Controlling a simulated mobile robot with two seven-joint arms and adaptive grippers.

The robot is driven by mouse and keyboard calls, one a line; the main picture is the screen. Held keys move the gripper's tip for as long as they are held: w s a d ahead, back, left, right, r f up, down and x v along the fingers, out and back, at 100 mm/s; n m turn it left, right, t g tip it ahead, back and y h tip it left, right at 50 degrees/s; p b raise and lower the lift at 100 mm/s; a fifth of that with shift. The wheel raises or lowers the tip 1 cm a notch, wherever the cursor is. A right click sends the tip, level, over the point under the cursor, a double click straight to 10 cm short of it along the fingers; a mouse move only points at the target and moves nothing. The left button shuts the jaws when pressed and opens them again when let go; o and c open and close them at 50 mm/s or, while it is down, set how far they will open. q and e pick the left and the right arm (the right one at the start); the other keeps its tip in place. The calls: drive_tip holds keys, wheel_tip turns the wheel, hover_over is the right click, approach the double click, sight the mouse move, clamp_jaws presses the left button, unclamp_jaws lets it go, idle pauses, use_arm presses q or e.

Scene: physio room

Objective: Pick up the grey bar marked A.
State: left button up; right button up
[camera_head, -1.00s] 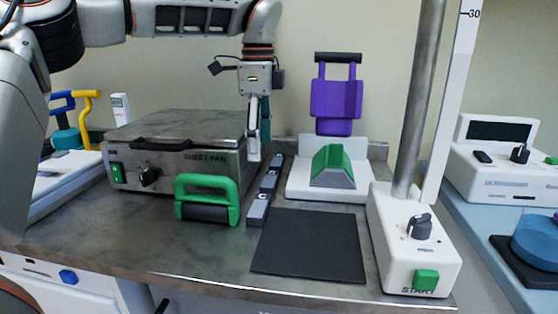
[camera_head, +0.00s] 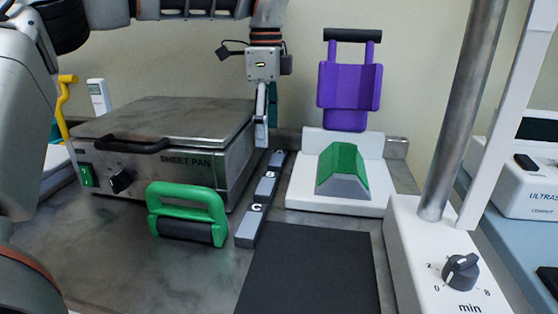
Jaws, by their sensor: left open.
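Several grey bars lie end to end in a row on the steel worktop. The nearest grey bar (camera_head: 248,229) shows a letter C. The middle grey bar (camera_head: 265,188) and the far grey bar (camera_head: 277,161) have white marks too small for me to read, so I cannot tell which is A. My left gripper (camera_head: 265,130) points down just left of the row's far end, seen nearly edge-on. Its jaws are open, with nothing visible between them. I cannot tell its height above the worktop. My right gripper is not in view.
A white stand (camera_head: 305,190) with a green-and-grey block (camera_head: 342,170) is close right. A dark mat (camera_head: 308,270) lies in front; a metal post (camera_head: 468,100) rises right.

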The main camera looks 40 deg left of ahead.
sight(272, 157)
use_arm(q)
drive_tip(key=f, duration=0.2)
drive_tip(key=f+b, duration=0.1)
drive_tip(key=f, duration=0.3)
drive_tip(key=shift+w+d+f, duration=0.1)
drive_tip(key=shift+w+d, duration=0.2)
drive_tip(key=shift+w, duration=0.05)
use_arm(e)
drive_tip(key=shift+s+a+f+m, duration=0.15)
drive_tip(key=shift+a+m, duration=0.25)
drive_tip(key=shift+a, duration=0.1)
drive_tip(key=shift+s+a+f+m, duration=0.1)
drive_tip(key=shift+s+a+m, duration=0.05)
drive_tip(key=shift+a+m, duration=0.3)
use_arm(q)
drive_tip(key=shift+c, duration=0.4)
drive_tip(key=c, duration=0.8)
